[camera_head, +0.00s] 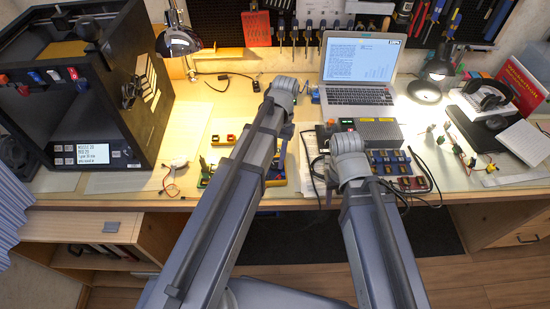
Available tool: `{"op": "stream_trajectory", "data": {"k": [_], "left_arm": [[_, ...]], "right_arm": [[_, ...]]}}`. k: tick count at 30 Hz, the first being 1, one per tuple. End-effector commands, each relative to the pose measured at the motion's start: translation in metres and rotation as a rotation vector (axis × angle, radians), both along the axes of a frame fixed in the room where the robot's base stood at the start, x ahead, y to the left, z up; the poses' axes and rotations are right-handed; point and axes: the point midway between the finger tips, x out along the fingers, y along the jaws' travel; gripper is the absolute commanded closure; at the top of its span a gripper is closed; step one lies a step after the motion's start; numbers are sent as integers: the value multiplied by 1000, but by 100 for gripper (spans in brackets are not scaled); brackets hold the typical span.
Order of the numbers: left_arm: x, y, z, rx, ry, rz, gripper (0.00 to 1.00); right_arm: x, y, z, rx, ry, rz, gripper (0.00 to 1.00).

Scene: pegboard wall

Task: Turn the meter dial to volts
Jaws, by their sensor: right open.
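My left arm reaches over the bench. Its gripper (286,132) is mostly hidden behind its wrist, so I cannot see its fingers or whether it holds anything. My right arm ends above the bench front; dark parts of its gripper (323,140) show beside the wrist, open, with its fingertips not clear. I cannot clearly make out the meter or its dial. A yellow item (276,180) shows partly behind my left arm. A grey box with a black and red front (380,132) stands behind my right wrist; I cannot tell if it is the meter.
A black 3D printer (85,100) fills the bench's left. An open laptop (358,72) stands at the back. A rack of coloured parts (395,165) and black cables lie close to my right wrist. A lamp (428,85) and headphones (485,97) are at the right.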

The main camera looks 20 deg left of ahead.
Motion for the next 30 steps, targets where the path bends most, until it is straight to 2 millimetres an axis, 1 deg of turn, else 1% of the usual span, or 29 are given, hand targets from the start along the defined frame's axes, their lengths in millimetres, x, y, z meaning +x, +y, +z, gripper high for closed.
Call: {"op": "stream_trajectory", "data": {"k": [1, 6, 14, 19, 23, 30], "left_arm": [[0, 0, 0, 0, 0, 0, 57], [0, 0, 0, 0, 0, 0, 38], [0, 0, 1, 0, 0, 1, 38], [2, 0, 7, 0, 0, 1, 38], [7, 0, 19, 0, 0, 1, 38], [19, -1, 50, 0, 0, 0, 38]], "right_arm": [[0, 0, 0, 0, 0, 0, 46], [0, 0, 0, 0, 0, 0, 46], [0, 0, 1, 0, 0, 0, 46], [0, 0, 7, 0, 0, 0, 46], [0, 0, 19, 0, 0, 0, 46], [0, 0, 50, 0, 0, 0, 46]]}}
